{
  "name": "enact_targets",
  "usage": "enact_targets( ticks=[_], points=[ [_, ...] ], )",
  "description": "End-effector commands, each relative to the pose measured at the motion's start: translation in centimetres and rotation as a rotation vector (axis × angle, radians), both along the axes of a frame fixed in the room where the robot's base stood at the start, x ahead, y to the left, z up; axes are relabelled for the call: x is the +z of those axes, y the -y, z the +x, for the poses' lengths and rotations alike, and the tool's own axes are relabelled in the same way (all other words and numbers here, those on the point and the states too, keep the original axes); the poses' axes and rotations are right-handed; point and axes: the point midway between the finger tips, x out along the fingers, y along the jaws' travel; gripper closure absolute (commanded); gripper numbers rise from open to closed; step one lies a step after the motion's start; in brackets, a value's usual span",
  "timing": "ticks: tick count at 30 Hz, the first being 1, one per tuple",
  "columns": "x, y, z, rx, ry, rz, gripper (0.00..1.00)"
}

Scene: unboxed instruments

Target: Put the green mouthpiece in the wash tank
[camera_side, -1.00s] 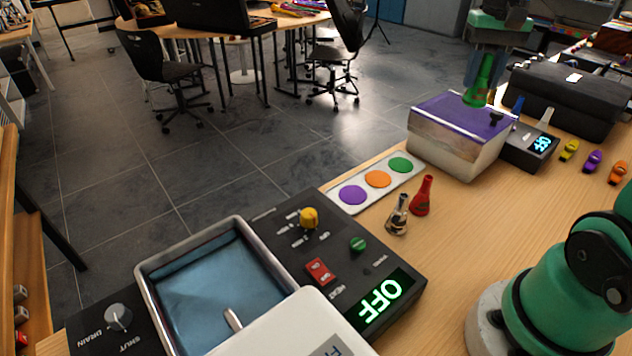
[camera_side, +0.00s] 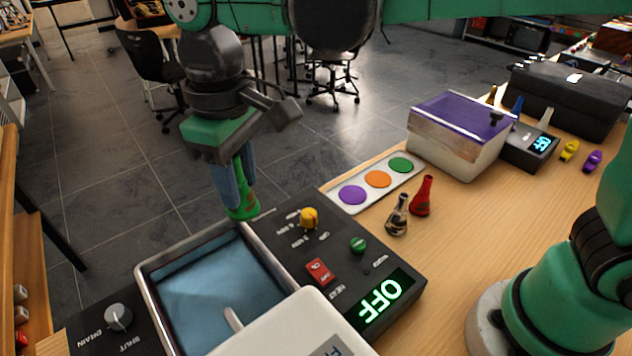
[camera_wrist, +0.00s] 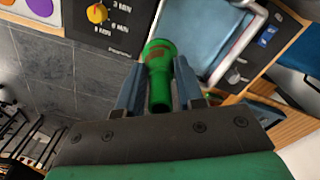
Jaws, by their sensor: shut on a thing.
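My gripper (camera_side: 236,190) is shut on the green mouthpiece (camera_side: 243,208), which has a reddish-brown mark on its side. The mouthpiece hangs from the jaws above the far edge of the wash tank (camera_side: 142,268), in the side view. The tank is an open metal-rimmed basin with a blue inside. In the wrist view the green mouthpiece (camera_wrist: 159,65) is between the two jaws (camera_wrist: 158,92), and the tank (camera_wrist: 196,35) lies just beyond it. A white lid (camera_side: 290,330) covers the tank's near right part.
The tank's panel has a yellow knob (camera_side: 309,217), a red switch (camera_side: 320,271), a drain knob (camera_side: 118,316) and a display (camera_side: 386,301) reading OFF. Red (camera_side: 422,196) and patterned (camera_side: 397,216) mouthpieces stand near a color-dot strip (camera_side: 378,180). A purple-topped box (camera_side: 457,150) stands behind.

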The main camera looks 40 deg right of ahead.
Motion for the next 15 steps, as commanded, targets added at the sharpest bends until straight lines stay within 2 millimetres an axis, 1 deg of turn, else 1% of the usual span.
enact_targets(
  ticks=[1,3,6,10,15],
  points=[
    [-0.3,-1.9,-1.0,0.064,0.000,0.000,1.00],
    [-0.6,-3.7,-2.1,0.127,0.000,0.000,1.00],
    [-0.9,-5.3,-3.2,0.186,0.000,0.000,1.00],
    [-1.3,-6.2,-3.9,0.219,0.000,0.000,1.00],
    [-2.6,-6.3,-3.9,0.222,0.000,0.000,1.00]
  ],
)
